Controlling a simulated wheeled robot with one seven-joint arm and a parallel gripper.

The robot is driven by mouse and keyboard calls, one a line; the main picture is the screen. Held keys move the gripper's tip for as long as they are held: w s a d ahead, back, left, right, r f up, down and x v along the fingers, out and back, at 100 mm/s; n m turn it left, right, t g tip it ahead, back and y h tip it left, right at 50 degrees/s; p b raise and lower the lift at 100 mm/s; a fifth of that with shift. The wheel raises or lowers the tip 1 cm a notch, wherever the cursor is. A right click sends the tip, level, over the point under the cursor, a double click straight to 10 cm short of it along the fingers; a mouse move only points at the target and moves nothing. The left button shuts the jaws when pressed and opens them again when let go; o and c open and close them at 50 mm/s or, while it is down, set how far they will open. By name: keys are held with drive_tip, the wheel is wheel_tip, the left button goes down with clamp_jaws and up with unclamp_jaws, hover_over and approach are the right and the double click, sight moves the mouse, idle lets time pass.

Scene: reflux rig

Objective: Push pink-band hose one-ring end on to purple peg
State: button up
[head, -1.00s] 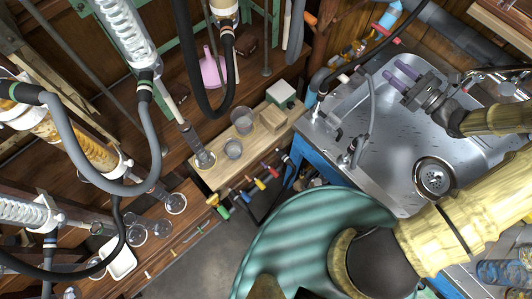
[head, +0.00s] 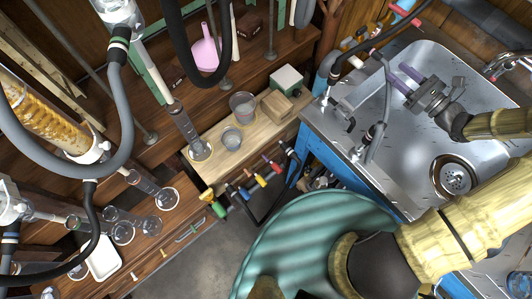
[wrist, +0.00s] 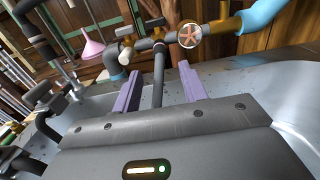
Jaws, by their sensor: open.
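My gripper (head: 402,79) is open over the sink, its two purple fingers apart with nothing held between them. In the wrist view my gripper (wrist: 161,88) shows the fingers either side of a dark pipe standing behind them. A dark hose (head: 385,38) with a reddish-pink band near its lower end runs above the sink's back left corner; I cannot tell whether it is the pink-band hose or see its ring count. My gripper is apart from it, to the lower right. I cannot make out a purple peg in either view.
The metal sink (head: 455,75) surrounds my gripper's area, with a tap (head: 505,65) at right. Thick grey hoses (head: 118,110) hang at left. A wooden bench (head: 215,175) holds beakers and blocks; coloured handles (head: 260,181) line its front. A red-spoked valve wheel (wrist: 190,36) stands ahead.

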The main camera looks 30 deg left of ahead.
sight(379, 57)
drive_tip(key=x, duration=0.8)
drive_tip(key=shift+a+b, duration=0.25)
drive_tip(key=shift+b, duration=0.15)
drive_tip(key=shift+w+d, duration=0.1)
drive_tip(key=shift+p, duration=0.5)
idle(0.6)
drive_tip(key=shift+c, duration=0.2)
clamp_jaws()
drive_tip(key=shift+s+d, duration=0.3)
drive_tip(key=shift+d, duration=0.3)
drive_tip(key=shift+s+d+p, duration=0.1)
drive_tip(key=shift+d+p, duration=0.1)
drive_tip(key=shift+p, duration=0.15)
